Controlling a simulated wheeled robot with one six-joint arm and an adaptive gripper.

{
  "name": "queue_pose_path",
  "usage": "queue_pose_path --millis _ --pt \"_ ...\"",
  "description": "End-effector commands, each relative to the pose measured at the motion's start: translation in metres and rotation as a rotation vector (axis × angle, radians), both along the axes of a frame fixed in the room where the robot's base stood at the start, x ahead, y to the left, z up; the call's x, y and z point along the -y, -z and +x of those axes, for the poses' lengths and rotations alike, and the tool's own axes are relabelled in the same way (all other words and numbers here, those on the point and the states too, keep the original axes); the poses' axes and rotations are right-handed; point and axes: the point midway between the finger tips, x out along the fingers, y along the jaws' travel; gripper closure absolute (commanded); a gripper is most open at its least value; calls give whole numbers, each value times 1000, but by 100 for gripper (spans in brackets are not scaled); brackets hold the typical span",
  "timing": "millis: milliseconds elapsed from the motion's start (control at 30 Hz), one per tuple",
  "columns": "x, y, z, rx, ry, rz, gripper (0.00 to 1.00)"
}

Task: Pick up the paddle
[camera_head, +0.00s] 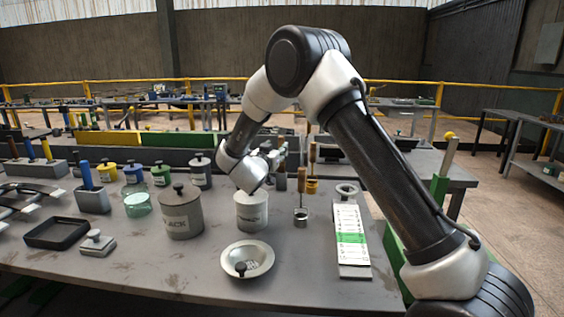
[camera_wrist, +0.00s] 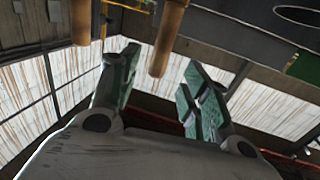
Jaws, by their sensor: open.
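Two upright tools with wooden handles stand on the table, right of the white canister. One handle (camera_head: 301,180) rises from a small metal cup, and the other (camera_head: 312,158) stands behind it in an orange-yellow holder. Either may be the paddle; I cannot tell which, as their lower ends are hidden. In the wrist view, which looks upside down, a wooden handle (camera_wrist: 168,40) hangs between and beyond the green fingertips of my gripper (camera_wrist: 155,75). A second handle (camera_wrist: 81,20) is left of it. My gripper is open and empty. In the head view its fingers are hidden behind my wrist.
A white canister (camera_head: 251,213) stands just below my wrist, and a larger grey canister (camera_head: 181,214) is to its left. A metal bowl (camera_head: 247,258) and a white-and-green strip (camera_head: 350,235) lie in front. Jars and a black tray (camera_head: 56,233) fill the left side.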

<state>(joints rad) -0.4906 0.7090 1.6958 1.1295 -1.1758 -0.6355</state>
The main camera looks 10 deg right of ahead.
Motion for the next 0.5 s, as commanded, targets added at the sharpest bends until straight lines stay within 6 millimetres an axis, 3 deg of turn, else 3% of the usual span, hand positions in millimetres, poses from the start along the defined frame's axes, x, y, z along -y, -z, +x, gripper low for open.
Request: queue_pose_path --millis 167,500 --pt "3 10 2 10 44 -25 53" --pt "25 7 43 11 46 -25 53"
